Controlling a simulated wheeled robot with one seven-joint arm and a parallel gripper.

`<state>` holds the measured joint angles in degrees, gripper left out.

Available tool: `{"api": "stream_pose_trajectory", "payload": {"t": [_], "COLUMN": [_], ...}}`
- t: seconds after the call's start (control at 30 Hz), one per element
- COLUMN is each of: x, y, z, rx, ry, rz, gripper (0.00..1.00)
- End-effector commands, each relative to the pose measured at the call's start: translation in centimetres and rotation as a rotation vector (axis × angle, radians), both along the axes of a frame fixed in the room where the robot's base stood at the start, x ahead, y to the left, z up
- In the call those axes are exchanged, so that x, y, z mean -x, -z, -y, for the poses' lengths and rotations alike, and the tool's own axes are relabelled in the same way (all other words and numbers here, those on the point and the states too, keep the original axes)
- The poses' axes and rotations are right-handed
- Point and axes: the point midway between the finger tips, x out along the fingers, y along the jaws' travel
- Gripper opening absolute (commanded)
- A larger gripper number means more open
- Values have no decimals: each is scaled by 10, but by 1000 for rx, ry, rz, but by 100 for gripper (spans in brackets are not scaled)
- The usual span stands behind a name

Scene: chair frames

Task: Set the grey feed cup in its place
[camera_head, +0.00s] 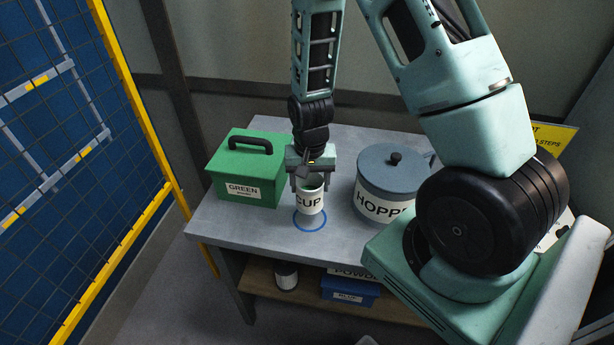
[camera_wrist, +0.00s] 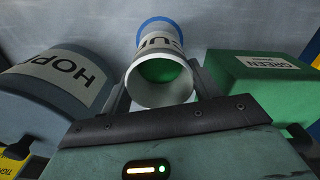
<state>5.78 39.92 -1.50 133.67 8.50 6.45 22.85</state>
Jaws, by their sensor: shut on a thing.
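The grey feed cup (camera_head: 310,201), labelled CUP, is upright between the fingers of my gripper (camera_head: 309,186), which is shut on it near its rim. In the wrist view the cup (camera_wrist: 160,82) shows its open mouth and something green inside. A blue ring (camera_head: 310,228) is marked on the grey table. The cup's base overlaps the ring in the head view, and part of the ring (camera_wrist: 153,22) shows behind the base in the wrist view. I cannot tell whether the base touches the table.
A green box (camera_head: 232,187) with a black handle stands left of the cup. A grey-blue lidded hopper (camera_head: 392,175) stands to the right. The grey table (camera_head: 250,243) is clear in front. A shelf below holds a blue box (camera_head: 350,291) and a dark container (camera_head: 286,276). Yellow-framed fencing (camera_head: 150,110) is at left.

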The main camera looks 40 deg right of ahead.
Motion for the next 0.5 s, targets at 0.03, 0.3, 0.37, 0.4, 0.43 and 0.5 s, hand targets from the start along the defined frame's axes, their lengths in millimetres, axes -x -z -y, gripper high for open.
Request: {"api": "stream_pose_trajectory", "payload": {"t": [0.03,0.3,0.37,0.4,0.43,0.5], "x": [0,0,0,0,0,0], "y": [0,0,3,5,7,12], "z": [0,0,0,0,0,0], "rx": [0,0,0,0,0,0], "ry": [1,1,0,0,0,0], "rz": [0,0,0,0,0,0], "gripper": [39,39,39,39,39,39]}}
